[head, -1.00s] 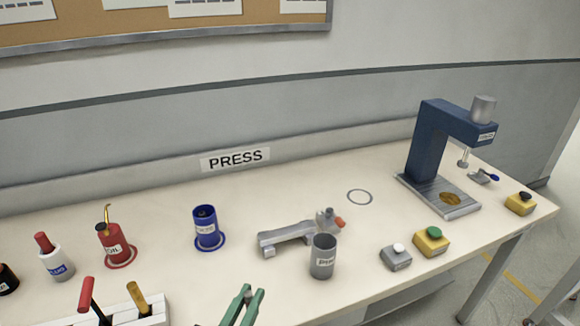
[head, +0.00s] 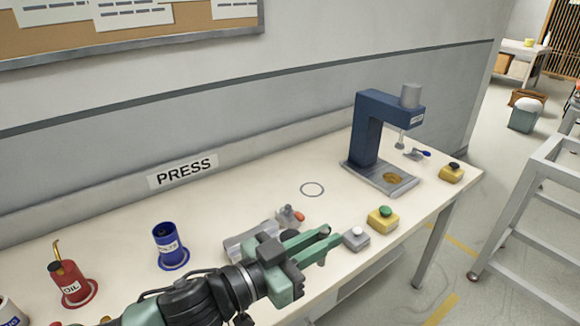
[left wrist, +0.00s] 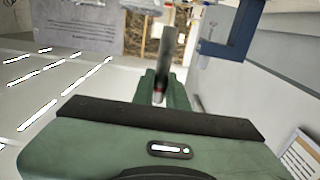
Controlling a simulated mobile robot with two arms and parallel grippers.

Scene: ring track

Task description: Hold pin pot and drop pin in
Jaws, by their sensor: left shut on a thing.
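My left gripper (head: 328,242) reaches in from the bottom left over the front of the bench and points right, with its green fingers close together. In the left wrist view a narrow grey pin (left wrist: 167,55) stands between the fingers, with a small reddish spot near them. In the head view the dark lower part of the pin (head: 321,262) seems to show under the fingertips. The grey pin pot is not visible; my left gripper and arm cover that part of the bench. My right gripper is not in view.
A grey button box (head: 356,238) and a yellow one (head: 382,220) stand close to the right. The blue press (head: 368,135) is farther back. A blue pot (head: 168,245) stands left.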

